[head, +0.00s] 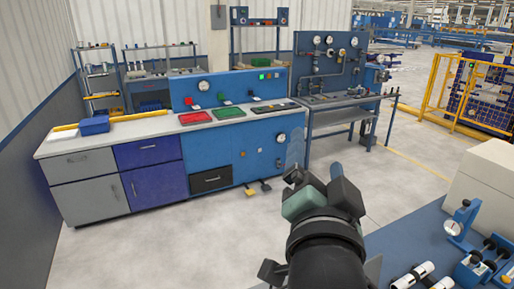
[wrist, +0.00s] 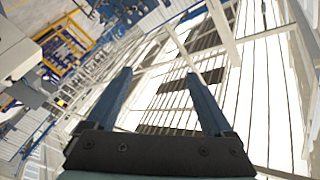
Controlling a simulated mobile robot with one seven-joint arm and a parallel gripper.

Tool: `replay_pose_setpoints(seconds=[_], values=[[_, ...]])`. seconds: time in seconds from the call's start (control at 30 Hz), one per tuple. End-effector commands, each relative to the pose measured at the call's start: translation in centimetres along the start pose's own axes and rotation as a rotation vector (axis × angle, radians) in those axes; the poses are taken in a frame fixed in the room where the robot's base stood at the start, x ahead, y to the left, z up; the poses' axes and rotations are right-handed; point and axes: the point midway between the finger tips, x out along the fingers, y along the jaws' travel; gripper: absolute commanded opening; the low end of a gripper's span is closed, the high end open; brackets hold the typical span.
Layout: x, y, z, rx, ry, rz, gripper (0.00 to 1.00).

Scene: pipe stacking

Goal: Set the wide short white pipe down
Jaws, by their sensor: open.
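My gripper (wrist: 157,76) is open in the wrist view, with its two blue fingers apart and nothing between them. It points up toward the roof beams and bright ceiling panels. Two short white pipes with dark bands, one white pipe (head: 412,275) and another white pipe (head: 440,284), lie on the blue table (head: 400,238) at the bottom right, cut by the frame edge. I cannot tell which is the wide short one. My gripper is away from both.
A long workbench (head: 120,130) with coloured trays stands at the back left. The floor between is clear. A yellow cage (head: 470,92) stands far right.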

Motion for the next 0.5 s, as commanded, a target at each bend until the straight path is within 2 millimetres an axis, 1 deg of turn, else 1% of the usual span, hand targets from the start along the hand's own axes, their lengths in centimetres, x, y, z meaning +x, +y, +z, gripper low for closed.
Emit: replay_pose_setpoints(seconds=[0.03, 0.07, 0.1, 0.17, 0.2, 0.3, 0.33, 0.4, 0.5], values=[[-1.1, -4.8, -2.3, -0.117, 0.088, -0.121, 0.86], [-1.9, -7.2, -3.6, -0.186, 0.144, -0.179, 0.86], [-3.2, -10.1, -5.2, -0.270, 0.220, -0.245, 0.86], [-5.3, -13.6, -7.2, -0.376, 0.332, -0.321, 0.86], [-6.7, -15.4, -8.4, -0.433, 0.402, -0.358, 0.86], [-9.5, -18.6, -10.5, -0.534, 0.539, -0.412, 0.86], [-10.1, -19.1, -10.9, -0.554, 0.568, -0.421, 0.86], [-11.1, -20.0, -11.6, -0.586, 0.615, -0.431, 0.86], [-11.6, -20.4, -11.9, -0.603, 0.639, -0.436, 0.86]])
